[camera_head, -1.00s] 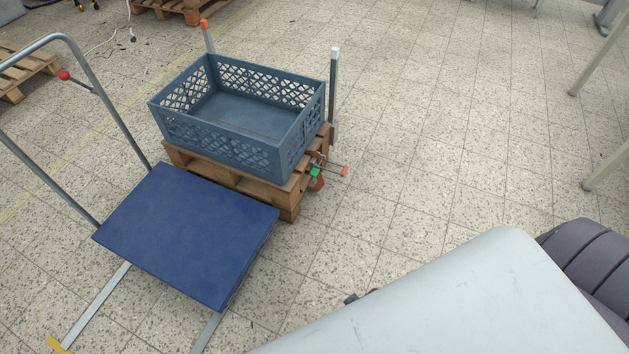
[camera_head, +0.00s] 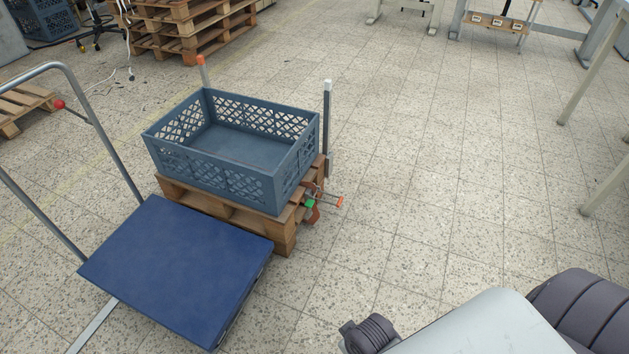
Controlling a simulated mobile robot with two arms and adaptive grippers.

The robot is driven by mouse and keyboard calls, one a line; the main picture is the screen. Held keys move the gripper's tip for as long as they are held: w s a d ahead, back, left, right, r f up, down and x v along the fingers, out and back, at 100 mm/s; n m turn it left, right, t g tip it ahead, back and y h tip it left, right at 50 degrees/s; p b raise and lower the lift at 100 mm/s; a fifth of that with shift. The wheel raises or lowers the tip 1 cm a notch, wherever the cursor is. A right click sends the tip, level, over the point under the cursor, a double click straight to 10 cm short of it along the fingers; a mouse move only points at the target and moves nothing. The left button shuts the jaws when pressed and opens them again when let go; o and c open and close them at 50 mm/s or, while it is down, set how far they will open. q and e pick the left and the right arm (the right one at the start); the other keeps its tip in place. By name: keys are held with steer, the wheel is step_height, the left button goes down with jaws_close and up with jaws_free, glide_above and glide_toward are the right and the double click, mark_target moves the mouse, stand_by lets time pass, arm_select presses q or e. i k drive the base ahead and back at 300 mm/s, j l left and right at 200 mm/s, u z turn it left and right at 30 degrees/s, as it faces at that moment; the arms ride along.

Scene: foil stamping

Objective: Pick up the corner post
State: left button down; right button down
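A grey upright post with a pale top (camera_head: 327,130) stands at the right back corner of a wooden pallet (camera_head: 284,236). A second post with an orange top (camera_head: 202,72) stands at the left back corner, its lower part hidden behind a blue-grey crate (camera_head: 228,181). The crate is empty and sits on the pallet. I cannot tell which post is the corner post. A clamp with green and orange parts (camera_head: 312,204) is at the pallet's right side. Neither gripper is in view; only parts of my own body show at the lower right.
A lift cart with a blue top (camera_head: 178,268) and a tall grey handle stands in front of the pallet, to the left. Stacked pallets (camera_head: 188,32) stand at the back. Another pallet (camera_head: 20,108) lies at the far left. The tiled floor right of the crate is clear.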

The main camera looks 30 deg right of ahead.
mark_target(328, 84)
steer(key=i+l+z, duration=0.3)
steer(key=l, duration=0.25)
steer(key=i+l+z, duration=0.35)
steer(key=l, duration=0.15)
